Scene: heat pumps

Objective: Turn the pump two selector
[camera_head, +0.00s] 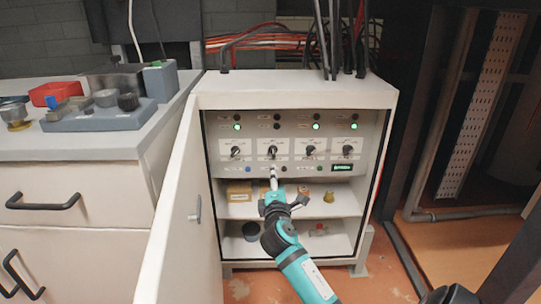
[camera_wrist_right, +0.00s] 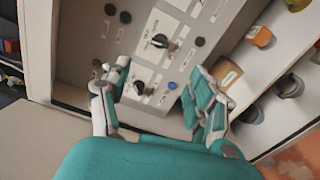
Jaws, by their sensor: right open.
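A row of several black selectors runs across the control panel (camera_head: 291,160) inside the open cabinet. The second from the left, which I take as the pump two selector (camera_head: 272,151), is just above my right gripper (camera_head: 273,176) in the head view. In the right wrist view, the selector farther from me (camera_wrist_right: 170,46) and a nearer selector (camera_wrist_right: 140,87) both show between the spread fingers of the right gripper (camera_wrist_right: 160,72). The fingers are open and hold nothing. I cannot tell any contact with the panel. The labels are too small to read. My left gripper is not in view.
The cabinet door (camera_head: 180,215) stands open at the left. Green lamps glow above the first, third and fourth selectors. A counter (camera_head: 85,145) with a red bin (camera_head: 55,93) stands left.

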